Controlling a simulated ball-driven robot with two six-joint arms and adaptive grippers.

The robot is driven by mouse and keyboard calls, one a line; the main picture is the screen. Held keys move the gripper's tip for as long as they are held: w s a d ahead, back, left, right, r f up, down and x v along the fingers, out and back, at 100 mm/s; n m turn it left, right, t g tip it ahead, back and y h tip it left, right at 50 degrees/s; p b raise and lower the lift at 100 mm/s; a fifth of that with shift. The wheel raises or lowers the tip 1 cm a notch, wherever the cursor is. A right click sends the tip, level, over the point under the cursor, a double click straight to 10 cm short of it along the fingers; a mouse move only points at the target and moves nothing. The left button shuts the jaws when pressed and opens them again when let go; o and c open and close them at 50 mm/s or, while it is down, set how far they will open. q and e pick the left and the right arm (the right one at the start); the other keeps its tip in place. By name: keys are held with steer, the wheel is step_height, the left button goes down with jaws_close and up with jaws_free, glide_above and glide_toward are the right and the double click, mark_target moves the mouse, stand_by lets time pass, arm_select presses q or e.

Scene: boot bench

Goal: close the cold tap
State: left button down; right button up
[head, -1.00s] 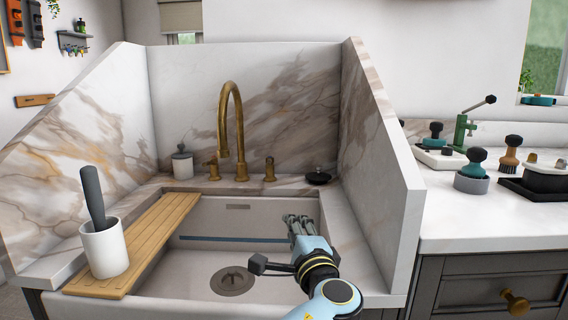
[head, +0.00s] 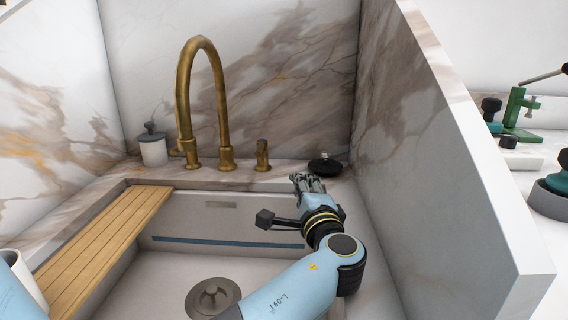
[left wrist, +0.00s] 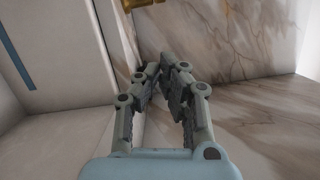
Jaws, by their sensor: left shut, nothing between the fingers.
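The brass faucet set stands at the back of the sink, with a tall curved spout (head: 222,110). A left brass handle (head: 190,152) and a right brass handle (head: 262,156) flank it. No marking shows which is the cold tap, and I cannot tell how far either is turned. My left gripper (head: 305,180) is shut and empty, to the right of and in front of the right handle, apart from it. In the left wrist view its fingers (left wrist: 166,66) come together at the tips. A cut-off brass part (left wrist: 140,4) shows at that view's top edge. My right gripper is out of view.
A black round-topped object (head: 324,166) sits on the ledge just behind my left gripper. A marble side wall (head: 435,150) rises close on the right. A soap pot (head: 152,148) stands left of the faucet; a slatted wooden board (head: 105,240) spans the sink's left side.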

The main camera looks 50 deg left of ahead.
mark_target(260, 149)
arm_select(q)
steer(key=w+a+r+p, duration=0.1)
steer(key=w+a, duration=0.1)
steer(key=a, duration=0.9)
steer(key=shift+r+p, duration=0.15)
steer(key=shift+p, duration=0.15)
steer(key=shift+s, duration=0.1)
steer(key=shift+s+a+r+m+t+h, duration=0.1)
steer(key=shift+s+a+m+t+h, duration=0.3)
steer(key=shift+s+t, duration=0.1)
steer(key=shift+w, duration=0.1)
